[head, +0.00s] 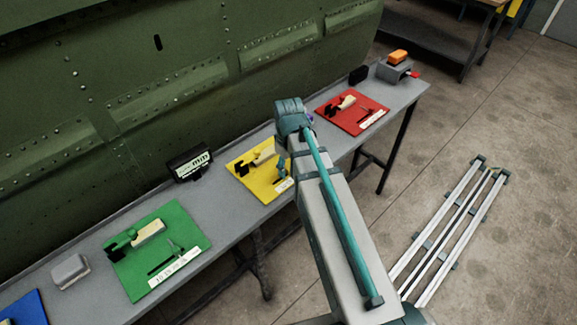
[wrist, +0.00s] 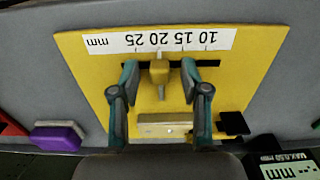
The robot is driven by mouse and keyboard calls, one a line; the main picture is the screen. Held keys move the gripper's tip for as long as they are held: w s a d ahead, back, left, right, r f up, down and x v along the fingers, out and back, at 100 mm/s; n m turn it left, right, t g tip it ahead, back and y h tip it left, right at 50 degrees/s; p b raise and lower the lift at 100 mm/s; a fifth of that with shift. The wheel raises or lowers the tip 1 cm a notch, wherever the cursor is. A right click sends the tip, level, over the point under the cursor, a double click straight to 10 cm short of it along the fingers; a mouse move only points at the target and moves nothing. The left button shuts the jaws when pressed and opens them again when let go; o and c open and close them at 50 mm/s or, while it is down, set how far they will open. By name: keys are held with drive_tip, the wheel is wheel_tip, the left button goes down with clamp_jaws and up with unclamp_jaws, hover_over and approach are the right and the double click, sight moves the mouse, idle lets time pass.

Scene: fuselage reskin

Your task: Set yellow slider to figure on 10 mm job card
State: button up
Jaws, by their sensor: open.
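The yellow board (wrist: 250,60) fills most of the wrist view, upside down, and lies on the bench in the head view (head: 240,169). Its white scale strip (wrist: 120,42) carries mm figures from 10 to 25. The yellow slider (wrist: 160,73) sits in a dark slot, its tip by the strip at what looks like the 20 mark. My gripper (wrist: 158,72) is open over the board, one finger on each side of the slider, with gaps showing. In the head view my arm partly hides the board. The card's figure is not clearly legible.
A black display with mm lettering (head: 190,163) stands behind the board. A green board (head: 155,250) and a red board (head: 352,112) lie on either side along the grey bench (head: 225,215). A cream block (wrist: 165,125) and a black piece (wrist: 233,123) sit on the yellow board.

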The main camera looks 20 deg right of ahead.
drive_tip(key=shift+c, duration=0.4)
clamp_jaws()
drive_tip(key=shift+s+a, duration=0.3)
drive_tip(key=shift+a, duration=0.25)
drive_tip(key=shift+s+a, duration=0.3)
drive_tip(key=shift+a, duration=0.2)
drive_tip(key=shift+o, duration=0.4)
unclamp_jaws()
drive_tip(key=shift+r, duration=0.1)
wheel_tip(320, 180, up, 12)
